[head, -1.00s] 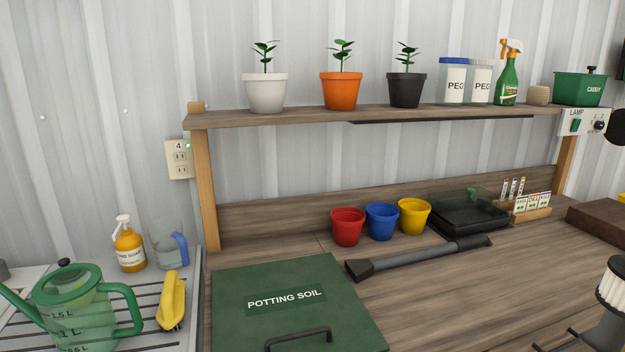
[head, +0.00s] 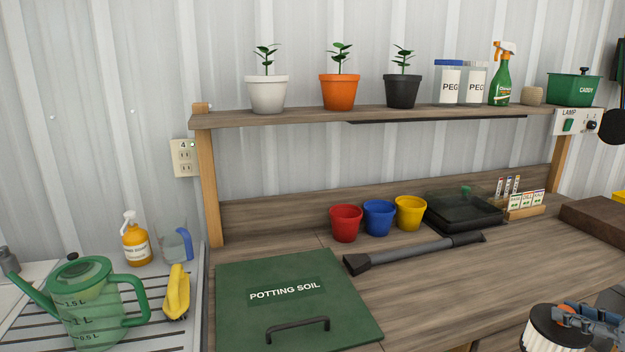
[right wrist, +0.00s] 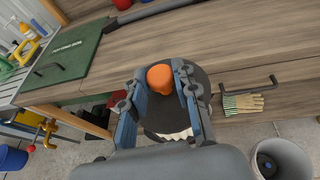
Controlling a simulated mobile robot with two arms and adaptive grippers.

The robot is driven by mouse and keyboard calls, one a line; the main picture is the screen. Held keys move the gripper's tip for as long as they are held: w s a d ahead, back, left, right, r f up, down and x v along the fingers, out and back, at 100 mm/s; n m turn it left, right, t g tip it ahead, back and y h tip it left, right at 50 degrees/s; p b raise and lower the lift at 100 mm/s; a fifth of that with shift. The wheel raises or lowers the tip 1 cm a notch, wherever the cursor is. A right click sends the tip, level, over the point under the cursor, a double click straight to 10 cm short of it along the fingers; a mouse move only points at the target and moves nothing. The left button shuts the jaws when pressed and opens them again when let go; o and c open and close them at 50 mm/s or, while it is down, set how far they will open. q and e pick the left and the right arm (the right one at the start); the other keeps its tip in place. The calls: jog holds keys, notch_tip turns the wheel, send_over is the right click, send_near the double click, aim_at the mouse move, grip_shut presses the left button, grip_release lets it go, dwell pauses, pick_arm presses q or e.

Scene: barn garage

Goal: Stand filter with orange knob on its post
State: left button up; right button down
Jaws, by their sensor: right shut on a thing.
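The filter (head: 540,340) has a black round top and white pleated sides. It shows at the bottom right of the head view, and it also shows in the right wrist view (right wrist: 178,132). Its orange knob (right wrist: 160,78) sits between the fingers of my right gripper (head: 590,320), which is shut on it. The filter hangs in front of the bench, and its lower part is hidden. My left gripper is not in view. I cannot make out the post for certain in either view.
A grey bin-like container (right wrist: 284,160) with a dark inside stands at the lower right of the wrist view. Gloves (right wrist: 243,103) are by a drawer handle. The wooden bench (head: 440,290) carries a potting soil lid (head: 240,325) and a dark vacuum wand (head: 415,252).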

jog(key=s+a+f+n+g+y, duration=0.1)
jog(key=s+a+n+y, duration=0.1)
jog(key=a, duration=0.8)
jog(key=s+a+f+n+g+y, duration=0.2)
jog(key=s+a, duration=0.3)
jog(key=a, duration=0.4)
jog(key=s+a+f+n+g+y+p, duration=0.1)
jog(key=s+a, duration=0.3)
jog(key=a, duration=0.6)
jog(key=shift+s+a+f+n+g+y, duration=0.2)
jog(key=shift+a+n+g+y, duration=0.25)
jog(key=shift+n, duration=0.45)
jog(key=shift+d, duration=0.15)
